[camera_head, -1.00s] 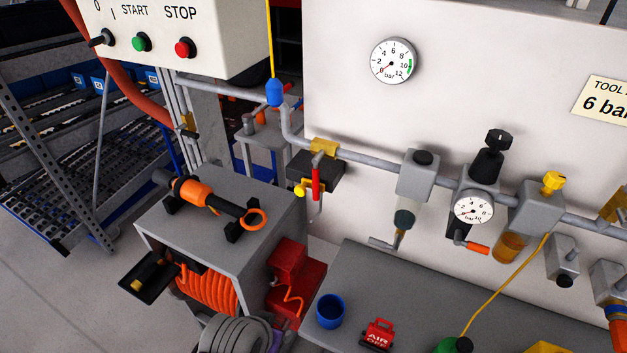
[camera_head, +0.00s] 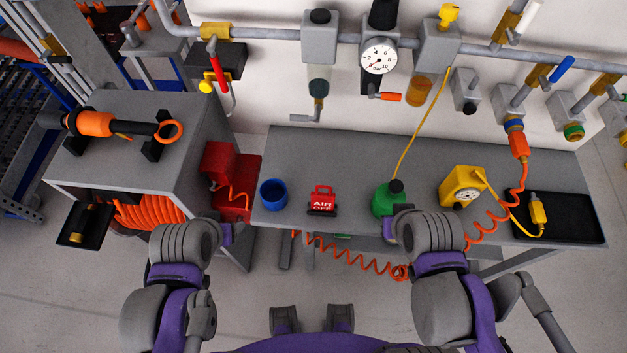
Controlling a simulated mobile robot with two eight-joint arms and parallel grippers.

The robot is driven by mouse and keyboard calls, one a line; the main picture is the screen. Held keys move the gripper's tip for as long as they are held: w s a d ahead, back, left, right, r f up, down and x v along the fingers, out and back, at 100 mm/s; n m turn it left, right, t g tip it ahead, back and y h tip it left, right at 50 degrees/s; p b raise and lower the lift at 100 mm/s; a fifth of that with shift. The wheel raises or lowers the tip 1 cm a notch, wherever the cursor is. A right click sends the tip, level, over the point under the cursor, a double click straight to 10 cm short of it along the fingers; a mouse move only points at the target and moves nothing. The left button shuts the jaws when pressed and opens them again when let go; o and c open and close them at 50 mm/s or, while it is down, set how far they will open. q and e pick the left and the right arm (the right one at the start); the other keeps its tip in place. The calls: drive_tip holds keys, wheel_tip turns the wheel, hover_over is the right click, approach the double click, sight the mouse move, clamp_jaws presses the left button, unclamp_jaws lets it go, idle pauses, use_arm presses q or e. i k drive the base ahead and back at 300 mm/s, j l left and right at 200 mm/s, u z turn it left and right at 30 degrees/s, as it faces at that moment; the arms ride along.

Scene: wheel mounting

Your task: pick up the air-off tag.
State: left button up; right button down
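The red air-off tag (camera_head: 322,201), with a handle-like loop at its top and white lettering, stands on the grey bench near its front edge. It sits between a blue cup and a green bottle. My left gripper (camera_head: 232,233) is mostly hidden behind its own wrist, in front of the bench's left end and left of the tag. My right gripper (camera_head: 391,230) is also mostly hidden by its arm, near the front edge below the green bottle. Both are apart from the tag. Their fingers are too hidden to show whether they are open.
On the bench (camera_head: 345,157) stand the blue cup (camera_head: 273,193), the green bottle (camera_head: 386,200), a yellow gauge box (camera_head: 461,187) and a black tray (camera_head: 562,234). A coiled orange hose (camera_head: 350,258) hangs below the front edge. Bench space behind the tag is clear.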

sight(320, 201)
drive_tip(key=k+j+z, duration=0.1)
drive_tip(key=j+z, duration=0.15)
drive_tip(key=z, duration=0.2)
drive_tip(key=k+j+z, duration=0.15)
drive_tip(key=z, duration=0.35)
drive_tip(key=k+j+z, duration=0.2)
drive_tip(key=z, duration=0.25)
drive_tip(key=j, duration=0.1)
